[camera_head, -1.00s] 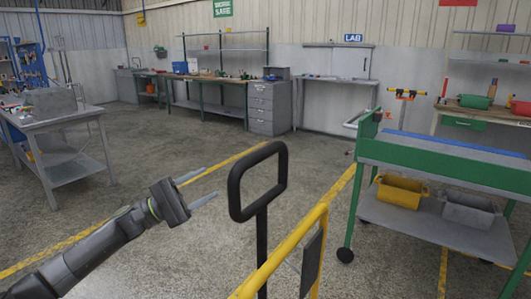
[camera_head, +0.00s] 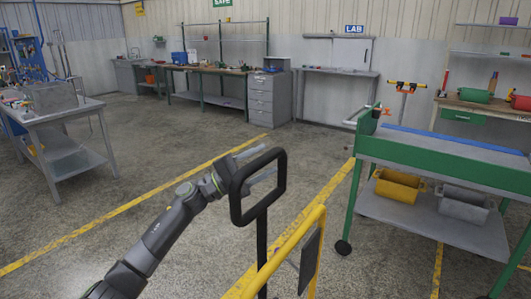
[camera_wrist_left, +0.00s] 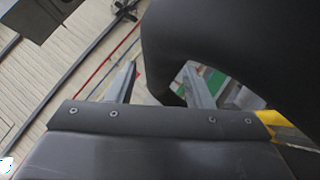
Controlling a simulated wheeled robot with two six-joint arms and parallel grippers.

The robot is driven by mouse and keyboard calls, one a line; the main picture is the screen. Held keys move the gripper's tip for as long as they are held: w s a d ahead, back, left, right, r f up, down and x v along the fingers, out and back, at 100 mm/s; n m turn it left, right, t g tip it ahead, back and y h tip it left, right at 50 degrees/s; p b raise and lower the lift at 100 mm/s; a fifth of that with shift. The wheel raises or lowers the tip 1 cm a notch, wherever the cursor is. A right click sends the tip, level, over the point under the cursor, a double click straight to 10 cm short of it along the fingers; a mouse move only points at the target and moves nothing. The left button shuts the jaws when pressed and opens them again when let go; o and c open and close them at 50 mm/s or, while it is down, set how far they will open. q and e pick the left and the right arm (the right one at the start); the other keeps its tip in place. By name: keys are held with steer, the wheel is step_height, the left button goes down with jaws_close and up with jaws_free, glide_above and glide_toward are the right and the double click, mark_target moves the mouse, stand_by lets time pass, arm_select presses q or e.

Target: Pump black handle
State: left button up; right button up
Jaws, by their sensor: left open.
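The black handle (camera_head: 236,203) is an upright rounded loop on a dark post in the middle of the head view. My left gripper (camera_head: 264,163) is at the loop's upper left corner, its jaws open. Its two grey fingers point right, one near the top bar and one showing across the loop's opening. In the left wrist view the black handle (camera_wrist_left: 225,35) fills the upper right, close to the open fingers (camera_wrist_left: 160,75), and its curved part reaches down between them. Whether the fingers touch it cannot be told. My right gripper is in neither view.
A yellow rail (camera_head: 285,248) with a dark panel stands just right of the handle's post. A green-framed workbench (camera_head: 440,160) with a yellow bin (camera_head: 398,188) on its lower shelf is at right. A grey table (camera_head: 65,118) is at left. Open floor lies between.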

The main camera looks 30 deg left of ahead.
arm_select(q)
steer(key=shift+w+d+r, duration=0.3)
steer(key=shift+w+d, duration=0.15)
steer(key=shift+d, duration=0.05)
jaws_close()
